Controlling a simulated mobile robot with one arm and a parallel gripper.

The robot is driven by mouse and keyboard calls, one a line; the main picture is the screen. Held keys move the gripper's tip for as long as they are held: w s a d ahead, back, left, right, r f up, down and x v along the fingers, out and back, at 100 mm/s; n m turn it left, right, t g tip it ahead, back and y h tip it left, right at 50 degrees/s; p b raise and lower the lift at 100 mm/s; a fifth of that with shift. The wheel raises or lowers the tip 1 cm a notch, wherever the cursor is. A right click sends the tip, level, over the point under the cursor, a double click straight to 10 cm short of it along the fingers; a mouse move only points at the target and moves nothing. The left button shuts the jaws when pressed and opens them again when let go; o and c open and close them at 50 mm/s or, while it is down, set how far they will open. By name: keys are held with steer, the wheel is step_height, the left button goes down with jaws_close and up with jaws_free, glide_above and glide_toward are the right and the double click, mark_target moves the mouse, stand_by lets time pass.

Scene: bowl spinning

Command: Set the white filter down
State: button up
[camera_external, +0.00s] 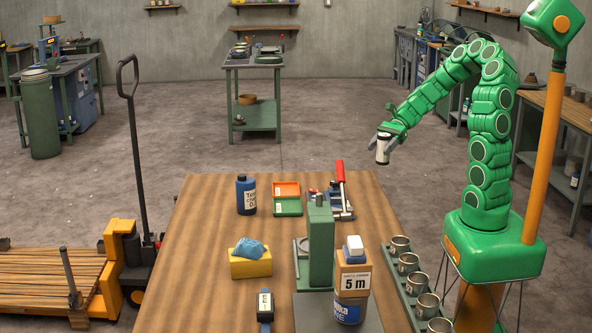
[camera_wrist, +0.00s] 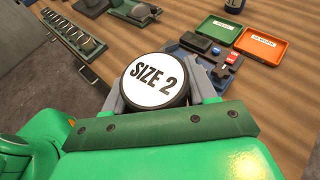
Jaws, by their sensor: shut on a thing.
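The white filter (camera_external: 383,149) is a small cylinder with a dark rim. In the wrist view its white top (camera_wrist: 154,80) reads "SIZE 2". My gripper (camera_external: 386,141) is shut on it, with a grey finger on each side. In the external view the filter hangs roughly upright, in the air near the far right corner of the wooden table (camera_external: 205,275). The lower part of the filter is hidden in the wrist view.
A blue bottle (camera_external: 246,195), orange and green trays (camera_external: 287,198) and a red-handled tool (camera_external: 341,178) stand at the table's far side. A green press (camera_external: 320,240), a yellow box (camera_external: 250,263) and a "5 m" box (camera_external: 353,280) are nearer. Several metal cups line a rack (camera_external: 393,275) at right.

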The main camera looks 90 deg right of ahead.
steer(key=w+a+f+n+g+y, duration=0.1)
steer(key=w+a+n+g, duration=0.2)
steer(key=a, duration=0.7)
steer(key=w+a+f+n+g+y, duration=0.2)
steer(key=w+a, duration=0.1)
steer(key=a, duration=0.7)
steer(key=w+a+f+n+g+y, duration=0.1)
steer(key=w+a+n+g, duration=0.15)
steer(key=a, duration=0.85)
steer(key=shift+g, duration=0.25)
steer(key=shift+s+d+f, duration=0.1)
steer(key=shift+d+f, duration=0.05)
steer(key=shift+f, duration=1.9)
steer(key=shift+d+f, duration=0.15)
steer(key=shift+f, duration=1.85)
steer(key=shift+f, duration=0.15)
steer(key=o, duration=1.1)
